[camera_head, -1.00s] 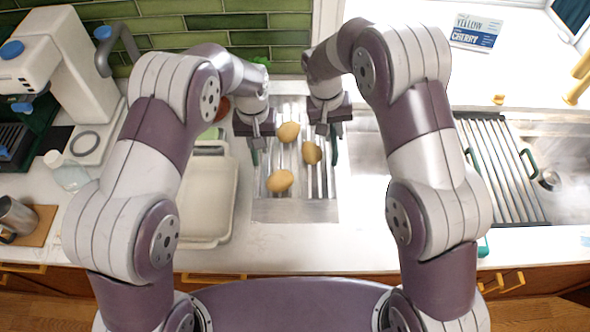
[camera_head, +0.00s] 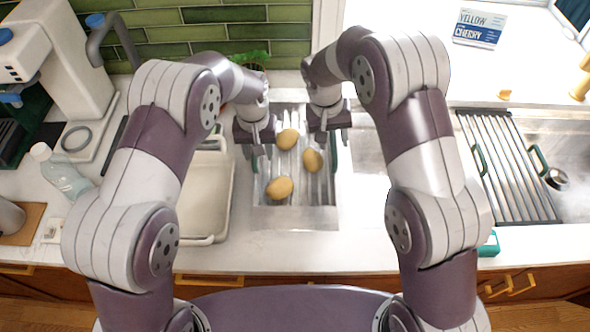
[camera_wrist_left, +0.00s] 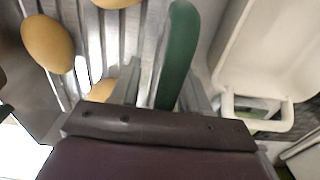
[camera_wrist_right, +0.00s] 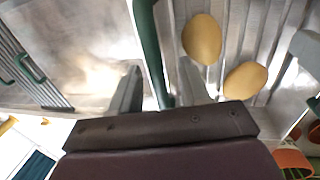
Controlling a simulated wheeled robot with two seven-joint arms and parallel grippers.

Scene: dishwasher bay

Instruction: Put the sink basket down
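The sink basket (camera_head: 303,186) is a steel slatted basket with a green handle on each side. It looks level in the steel sink area and holds potatoes (camera_head: 279,188). My left gripper (camera_head: 259,138) is over its left handle. In the left wrist view the fingers stand apart with the green handle (camera_wrist_left: 179,50) between them, nearer one finger. My right gripper (camera_head: 325,138) is over the right handle. In the right wrist view the fingers are apart, with gaps beside the handle (camera_wrist_right: 149,45). The basket's underside is hidden.
A cream tray (camera_head: 205,195) stands close to the left. A dark slatted rack (camera_head: 505,165) with green handles lies over the sink at right. A bottle (camera_head: 63,175) and a coffee machine (camera_head: 55,60) are further left. The counter front (camera_head: 300,257) is clear.

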